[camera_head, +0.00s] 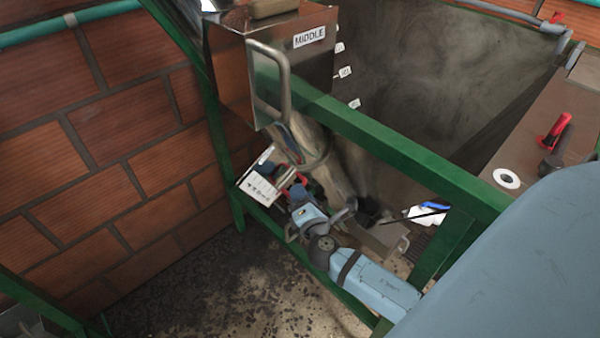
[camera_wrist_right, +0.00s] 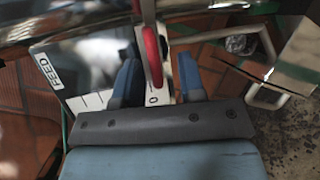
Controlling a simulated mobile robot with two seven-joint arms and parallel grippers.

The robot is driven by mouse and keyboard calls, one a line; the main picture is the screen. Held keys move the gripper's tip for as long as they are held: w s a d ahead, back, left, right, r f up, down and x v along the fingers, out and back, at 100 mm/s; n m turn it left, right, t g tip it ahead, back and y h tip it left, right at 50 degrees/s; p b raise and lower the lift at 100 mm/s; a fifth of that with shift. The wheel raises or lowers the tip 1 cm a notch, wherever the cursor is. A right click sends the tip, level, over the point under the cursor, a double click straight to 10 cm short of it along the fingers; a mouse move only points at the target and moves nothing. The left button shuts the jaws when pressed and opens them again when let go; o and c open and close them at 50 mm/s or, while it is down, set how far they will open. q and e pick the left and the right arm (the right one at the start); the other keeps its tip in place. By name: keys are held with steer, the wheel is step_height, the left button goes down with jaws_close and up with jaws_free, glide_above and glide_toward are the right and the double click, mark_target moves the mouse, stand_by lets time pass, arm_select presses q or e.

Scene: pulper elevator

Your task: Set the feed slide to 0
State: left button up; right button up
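The feed slide's white scale plate (camera_head: 258,188) is low at the left inside the green frame, below the metal chute. The wrist view shows its FEED label (camera_wrist_right: 47,70) and a tick scale (camera_wrist_right: 92,100), with a 0 mark near the right finger. The slide's red handle (camera_wrist_right: 152,55) stands between the two blue fingers of my right gripper (camera_wrist_right: 157,72). The fingers are open, with gaps visible on both sides of the handle. In the head view my right gripper (camera_head: 298,194) is beside the plate and partly hides the handle. My left gripper is not in view.
A brick wall (camera_head: 90,170) is at the left. A red-handled lever (camera_head: 553,131) is at the right.

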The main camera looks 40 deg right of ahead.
steer(key=b+v, duration=0.1)
steer(key=v, duration=1)
steer(key=shift+s, duration=0.25)
